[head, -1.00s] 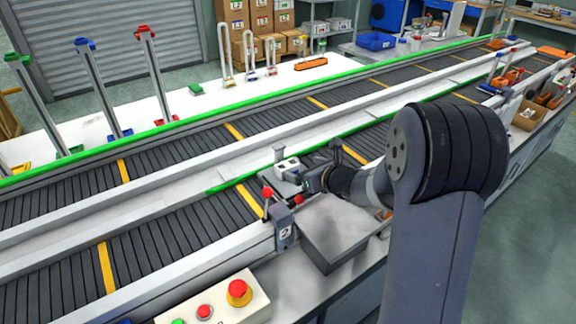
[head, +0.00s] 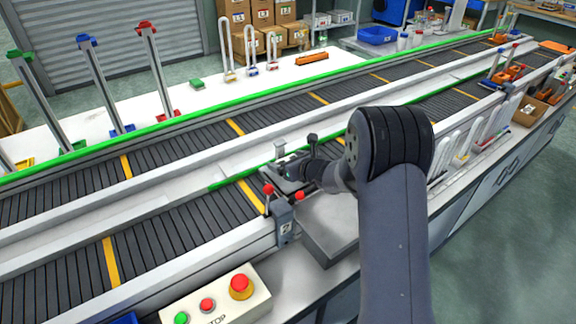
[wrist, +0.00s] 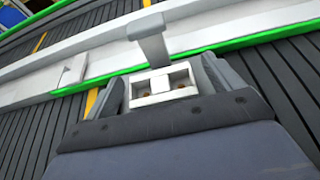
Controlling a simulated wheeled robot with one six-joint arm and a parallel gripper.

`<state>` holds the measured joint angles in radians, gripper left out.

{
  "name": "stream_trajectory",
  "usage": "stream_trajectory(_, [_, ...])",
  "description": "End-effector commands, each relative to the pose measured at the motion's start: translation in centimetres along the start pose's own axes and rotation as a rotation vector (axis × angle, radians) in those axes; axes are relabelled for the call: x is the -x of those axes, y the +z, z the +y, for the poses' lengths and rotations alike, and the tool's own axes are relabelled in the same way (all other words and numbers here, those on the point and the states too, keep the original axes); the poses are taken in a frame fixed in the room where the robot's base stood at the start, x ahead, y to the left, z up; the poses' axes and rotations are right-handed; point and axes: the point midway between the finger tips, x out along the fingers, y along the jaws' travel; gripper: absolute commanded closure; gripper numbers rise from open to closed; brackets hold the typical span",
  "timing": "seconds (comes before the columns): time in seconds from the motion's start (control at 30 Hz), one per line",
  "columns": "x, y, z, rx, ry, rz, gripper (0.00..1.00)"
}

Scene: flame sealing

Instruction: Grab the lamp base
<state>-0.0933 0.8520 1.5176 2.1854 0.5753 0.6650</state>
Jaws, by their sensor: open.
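A small white block with two square recesses (wrist: 163,85), a brownish spot in each, appears to be the lamp base. It shows in the wrist view, between the two dark fingers of my gripper (wrist: 164,74). The fingers are spread, one on each side; whether either touches the block is unclear. A grey upright bar (wrist: 152,38) stands just beyond it. In the head view my gripper (head: 296,162) is at the small fixture (head: 283,190) on the near conveyor's edge, and my arm partly hides the spot.
Two dark conveyors (head: 180,205) with green rails run diagonally. Red-knobbed posts (head: 268,189) and a grey box (head: 325,228) stand close to the gripper. A button panel (head: 215,302) lies in front. Pale U-shaped tubes (head: 440,150) stand at the right.

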Motion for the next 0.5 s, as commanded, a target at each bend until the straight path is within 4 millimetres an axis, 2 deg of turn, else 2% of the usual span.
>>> stream_trajectory(0.13, [0.01, -0.02, 0.01, 0.0, 0.0, 0.0, 0.13])
stream_trajectory(0.5, [0.04, -0.01, 0.0, 0.0, 0.0, 0.0, 0.43])
